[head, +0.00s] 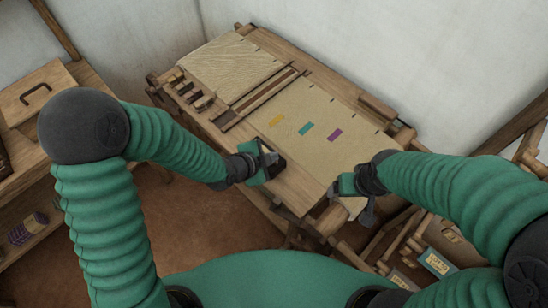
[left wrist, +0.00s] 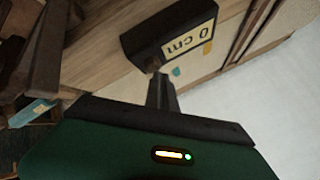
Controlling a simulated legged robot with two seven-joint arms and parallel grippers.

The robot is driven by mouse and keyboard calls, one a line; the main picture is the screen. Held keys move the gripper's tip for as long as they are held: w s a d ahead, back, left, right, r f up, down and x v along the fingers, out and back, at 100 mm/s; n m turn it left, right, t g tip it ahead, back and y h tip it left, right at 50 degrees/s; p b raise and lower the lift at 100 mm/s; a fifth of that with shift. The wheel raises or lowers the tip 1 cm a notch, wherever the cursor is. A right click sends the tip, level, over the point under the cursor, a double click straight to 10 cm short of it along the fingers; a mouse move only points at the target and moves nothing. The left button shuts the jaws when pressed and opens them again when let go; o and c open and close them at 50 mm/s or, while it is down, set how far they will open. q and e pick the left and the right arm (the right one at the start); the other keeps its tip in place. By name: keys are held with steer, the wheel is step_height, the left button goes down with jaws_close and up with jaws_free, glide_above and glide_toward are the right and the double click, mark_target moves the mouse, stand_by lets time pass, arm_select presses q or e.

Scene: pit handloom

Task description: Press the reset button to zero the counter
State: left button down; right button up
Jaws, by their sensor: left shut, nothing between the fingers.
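The counter (left wrist: 165,32) is a dark box with a pale display in the left wrist view; the display reads "0 cm". In the head view, a dark block beside my left gripper (head: 270,165) on the loom's front board looks like the same counter (head: 279,165). My left gripper also shows in the left wrist view (left wrist: 158,78), shut and empty, its tips at the counter's near lower edge. I cannot tell whether they touch it. The reset button is not clearly visible. My right gripper (head: 366,208) is over the loom's right front corner; its jaws are unclear.
The loom (head: 300,187) carries pale cloth (head: 290,108) with yellow, teal and purple patches. Several small wooden blocks (head: 190,92) stand at its left. A wooden box (head: 38,93) sits on a shelf at left. Labelled boxes (head: 436,262) lie low at right. A pale wall is behind.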

arm_select(q)
steer(key=shift+r+p, duration=0.45)
steer(key=shift+r, duration=0.3)
steer(key=shift+r, duration=0.15)
step_height(320, 180, up, 5)
steer(key=p, duration=0.4)
